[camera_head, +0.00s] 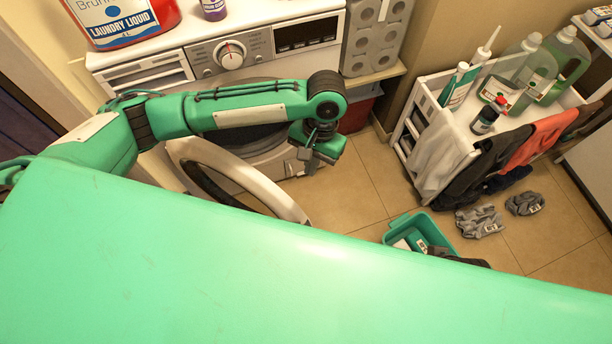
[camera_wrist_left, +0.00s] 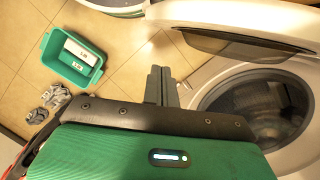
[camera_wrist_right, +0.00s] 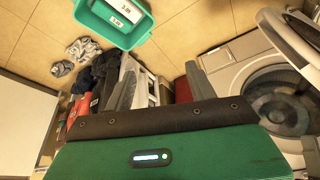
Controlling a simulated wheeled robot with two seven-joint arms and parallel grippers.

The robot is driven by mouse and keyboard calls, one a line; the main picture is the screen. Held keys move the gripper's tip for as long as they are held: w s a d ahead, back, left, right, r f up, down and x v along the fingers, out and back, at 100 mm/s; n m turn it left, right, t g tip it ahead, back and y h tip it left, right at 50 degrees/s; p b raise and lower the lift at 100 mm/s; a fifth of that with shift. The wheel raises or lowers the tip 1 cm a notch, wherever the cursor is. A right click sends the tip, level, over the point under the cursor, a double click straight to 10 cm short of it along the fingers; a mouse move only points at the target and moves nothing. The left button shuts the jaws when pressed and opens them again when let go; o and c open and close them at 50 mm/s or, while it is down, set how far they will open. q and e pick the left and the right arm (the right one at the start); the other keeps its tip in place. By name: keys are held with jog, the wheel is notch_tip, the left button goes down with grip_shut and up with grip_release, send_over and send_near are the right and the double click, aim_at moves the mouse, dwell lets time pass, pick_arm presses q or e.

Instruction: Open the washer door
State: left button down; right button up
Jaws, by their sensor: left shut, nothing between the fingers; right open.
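The white washer (camera_head: 235,52) stands against the wall at the back. Its round door (camera_head: 260,187) stands open, swung out from the front, partly hidden by my left arm and a green part of my body. In the left wrist view the door (camera_wrist_left: 235,18) and open drum (camera_wrist_left: 262,108) both show. My left gripper (camera_head: 307,161) is shut and empty, in front of the washer right of the opening; its fingers (camera_wrist_left: 160,86) sit together. My right gripper (camera_wrist_right: 163,90) is open and empty; in its view the door (camera_wrist_right: 295,42) and drum (camera_wrist_right: 280,108) are at the right.
A teal basket (camera_head: 418,233) holding packages sits on the tiled floor. A white cart (camera_head: 440,150) with bottles and hanging clothes stands at the right. Grey socks (camera_head: 479,220) lie beside it. A laundry liquid jug (camera_head: 122,20) stands on the washer. Bare floor (camera_head: 345,190) lies between washer and basket.

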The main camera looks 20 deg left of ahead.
pick_arm(q)
jog(key=s+a+f+b, duration=0.1)
jog(key=s+f+b, duration=0.1)
jog(key=s+f, duration=0.4)
notch_tip(320, 180, down, 2)
jog(key=shift+a+f, duration=0.25)
jog(key=shift+a, duration=0.15)
pick_arm(e)
jog(key=shift+w+a+r+t+y, duration=0.25)
jog(key=shift+w+a+r+t, duration=0.2)
jog(key=shift+a+t, duration=0.15)
jog(key=shift+w+a+r+t+y, duration=0.25)
jog(key=shift+w+a+r+t, duration=0.2)
jog(key=shift+a, duration=0.2)
